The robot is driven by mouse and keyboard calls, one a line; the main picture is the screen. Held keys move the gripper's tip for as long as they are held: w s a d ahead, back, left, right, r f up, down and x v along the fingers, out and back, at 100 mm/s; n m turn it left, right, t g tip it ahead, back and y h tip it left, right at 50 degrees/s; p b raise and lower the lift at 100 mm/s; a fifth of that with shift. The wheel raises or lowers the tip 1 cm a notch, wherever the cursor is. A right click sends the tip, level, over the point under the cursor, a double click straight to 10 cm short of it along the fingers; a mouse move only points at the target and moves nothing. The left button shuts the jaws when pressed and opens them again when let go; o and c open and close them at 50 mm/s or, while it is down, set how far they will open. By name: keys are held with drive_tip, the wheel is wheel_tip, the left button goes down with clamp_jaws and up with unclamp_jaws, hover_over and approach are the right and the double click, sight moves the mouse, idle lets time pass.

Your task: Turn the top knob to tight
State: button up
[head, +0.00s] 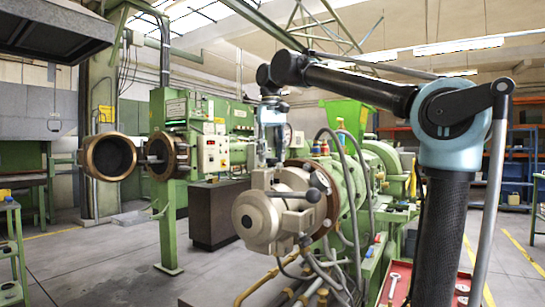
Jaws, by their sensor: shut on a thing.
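The near green extruder (350,185) has a round metal head (262,222) at its front. My gripper (273,161) hangs pointing down at the top of this head. It is shut on the top knob, which is small here and mostly hidden by the fingers. I cannot tell the knob's turn angle. Another dark lever (306,245) sits lower on the right side of the head.
Grey hoses (335,150) loop close to the right of my gripper. A second green extruder (205,120) with an open round flange (108,157) stands behind left. A dark cabinet (217,213) stands between them. The floor at left is clear.

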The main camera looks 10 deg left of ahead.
drive_tip(key=shift+w+m, duration=0.1)
drive_tip(key=shift+m, duration=0.9)
drive_tip(key=o, duration=1.1)
drive_tip(key=shift+c, duration=0.2)
wheel_tip(320, 180, up, 12)
drive_tip(key=shift+w+f, duration=0.1)
